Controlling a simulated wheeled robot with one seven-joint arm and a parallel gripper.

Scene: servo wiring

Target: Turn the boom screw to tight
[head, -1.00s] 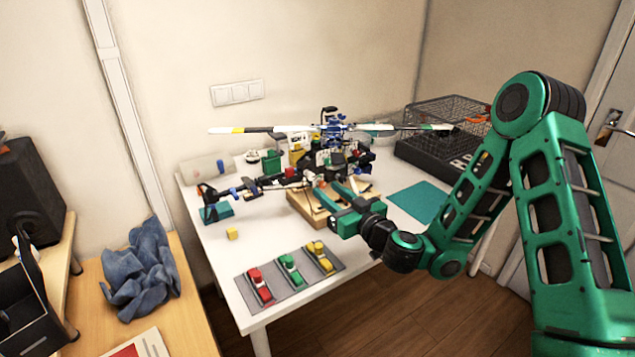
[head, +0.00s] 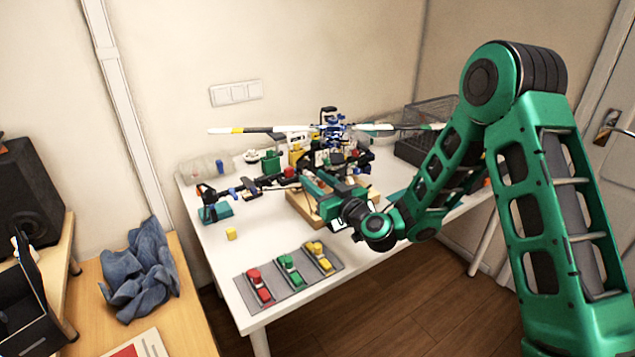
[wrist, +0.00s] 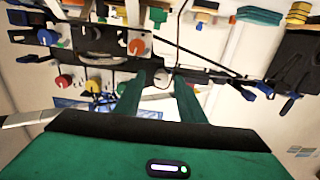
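The model helicopter (head: 335,140) stands on the white table, its thin dark tail boom (head: 262,187) running left. My gripper (head: 306,178) is at the boom's front end, beside the body. A red knob (head: 289,172) shows just left of the fingertips. In the wrist view, my gripper's two green fingers (wrist: 164,82) stand apart, with a small pale part (wrist: 162,77) at the boom's root between or behind their tips. Contact cannot be told. Red knobs (wrist: 136,47) show left of the fingers. I cannot tell which part is the boom screw.
A wooden block (head: 302,207) lies under the helicopter. A grey mat (head: 262,302) with red, green and yellow switches lies at the table's front. A wire crate (head: 415,143) stands behind my arm.

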